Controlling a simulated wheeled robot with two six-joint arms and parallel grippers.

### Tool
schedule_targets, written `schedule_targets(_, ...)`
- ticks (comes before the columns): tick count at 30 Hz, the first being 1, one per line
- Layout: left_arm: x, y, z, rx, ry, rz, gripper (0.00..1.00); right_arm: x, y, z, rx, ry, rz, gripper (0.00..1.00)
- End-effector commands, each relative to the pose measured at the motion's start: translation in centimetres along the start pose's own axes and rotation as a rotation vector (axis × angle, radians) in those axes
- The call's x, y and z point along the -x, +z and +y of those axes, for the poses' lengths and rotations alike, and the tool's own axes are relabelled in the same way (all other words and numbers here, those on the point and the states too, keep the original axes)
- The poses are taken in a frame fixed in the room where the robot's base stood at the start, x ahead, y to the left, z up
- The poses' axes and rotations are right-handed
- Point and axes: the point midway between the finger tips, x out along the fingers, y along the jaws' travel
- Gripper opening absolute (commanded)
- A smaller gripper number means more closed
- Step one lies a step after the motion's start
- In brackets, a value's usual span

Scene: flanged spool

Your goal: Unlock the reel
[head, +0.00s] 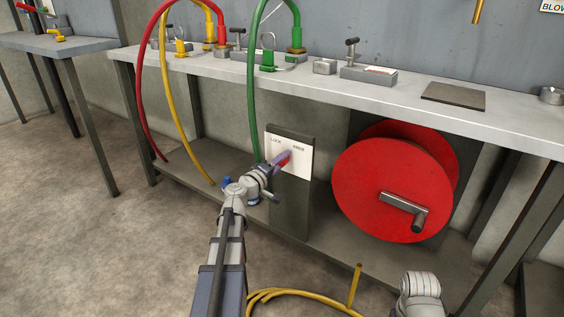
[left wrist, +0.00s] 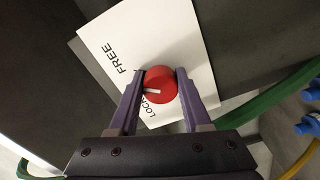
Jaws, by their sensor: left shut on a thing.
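A red knob (left wrist: 161,85) with a white pointer mark sits on a white label plate (left wrist: 103,32) reading LOCK and FREE. In the left wrist view the mark points left, between the two words. My left gripper (left wrist: 161,88) is shut on the knob, one purple finger on each side. In the head view my left gripper (head: 280,163) reaches the label plate (head: 302,163) on its dark post (head: 290,210), and hides most of the knob. The red flanged reel (head: 375,185) with a grey crank handle (head: 408,210) is right of the post. My right gripper is not in view.
The reel and post stand under a grey workbench (head: 440,110). Red (head: 140,110), yellow (head: 180,145) and green (head: 252,100) hoses hang from it at the left. A yellow hose (head: 275,296) lies below, near my left arm.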

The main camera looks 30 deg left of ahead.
Motion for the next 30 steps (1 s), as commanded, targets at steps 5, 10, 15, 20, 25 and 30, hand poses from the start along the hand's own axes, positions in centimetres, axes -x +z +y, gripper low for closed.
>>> schedule_targets(5, 0.08, 0.09, -0.02, -0.016, -0.001, -0.001, 0.0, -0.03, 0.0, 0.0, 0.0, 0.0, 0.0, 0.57)
schedule_targets(10, 0.09, 0.1, -0.02, -0.018, -0.001, -0.001, 0.0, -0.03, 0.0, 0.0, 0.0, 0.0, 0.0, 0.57)
schedule_targets(15, 0.09, 0.11, -0.03, -0.018, -0.001, -0.002, 0.0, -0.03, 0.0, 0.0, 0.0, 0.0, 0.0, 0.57)
schedule_targets(20, 0.07, 0.08, -0.02, -0.016, -0.001, -0.001, 0.66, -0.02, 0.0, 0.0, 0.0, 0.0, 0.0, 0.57)
schedule_targets(25, 0.04, 0.04, -0.02, -0.015, 0.0, -0.001, 0.78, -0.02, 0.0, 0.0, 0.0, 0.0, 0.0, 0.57)
schedule_targets(30, 0.09, 0.03, -0.01, -0.014, 0.0, 0.0, 0.78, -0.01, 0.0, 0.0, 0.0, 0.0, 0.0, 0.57)
